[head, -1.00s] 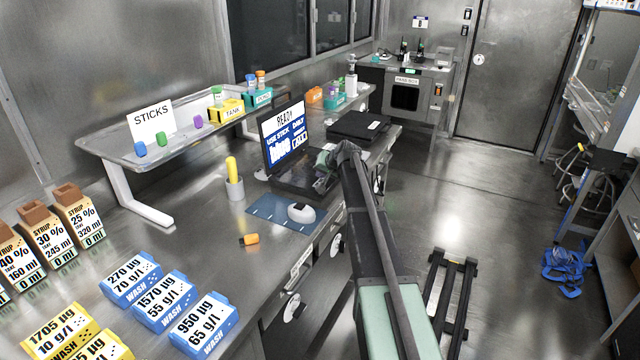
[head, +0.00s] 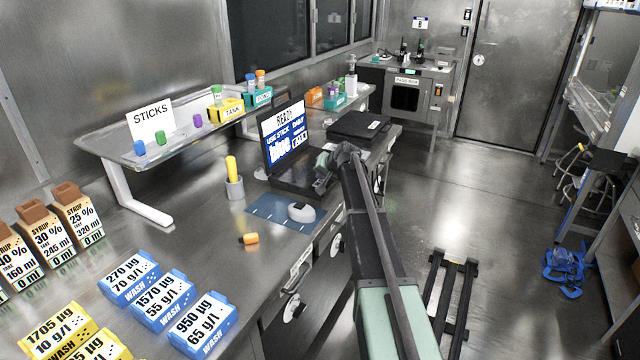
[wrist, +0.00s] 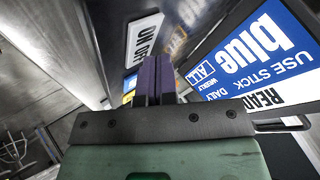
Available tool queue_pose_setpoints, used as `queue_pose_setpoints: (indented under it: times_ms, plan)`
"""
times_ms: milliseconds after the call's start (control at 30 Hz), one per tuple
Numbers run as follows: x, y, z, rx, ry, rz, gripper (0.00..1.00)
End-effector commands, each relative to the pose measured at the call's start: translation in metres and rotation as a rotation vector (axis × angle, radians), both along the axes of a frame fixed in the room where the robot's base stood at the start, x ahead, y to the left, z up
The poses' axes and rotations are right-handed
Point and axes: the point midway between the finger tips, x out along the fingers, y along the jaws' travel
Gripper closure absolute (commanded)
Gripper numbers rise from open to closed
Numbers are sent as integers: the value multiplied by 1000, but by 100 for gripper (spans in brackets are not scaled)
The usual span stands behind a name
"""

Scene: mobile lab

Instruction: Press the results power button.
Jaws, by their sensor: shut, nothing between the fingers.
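My gripper (head: 322,162) is beside the right edge of an open laptop (head: 285,140) on the steel bench. Its purple fingers (wrist: 158,64) are shut and empty in the wrist view, pointing toward a dark surface. A white ON OFF label (wrist: 146,40) lies just left of the fingertips there. The laptop's blue and white screen (wrist: 255,52) is at the right and reads "blue", "USE STICK". A flat black box (head: 358,126) with a small white label stands behind the laptop. I cannot make out the power button itself, nor whether the fingertips touch anything.
A blue mat (head: 272,212) with a white mouse (head: 301,212) lies in front of the laptop. A raised shelf (head: 110,147) runs behind. The floor to the right is mostly open.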

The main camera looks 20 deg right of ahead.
Motion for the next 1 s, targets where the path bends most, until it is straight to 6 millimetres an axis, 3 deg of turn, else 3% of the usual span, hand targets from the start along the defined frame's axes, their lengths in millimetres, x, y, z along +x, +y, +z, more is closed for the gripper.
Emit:
queue_pose_setpoints:
  times_ms: [1000]
  plan:
    - [0, 0, -8, 0, 0, 0, 100]
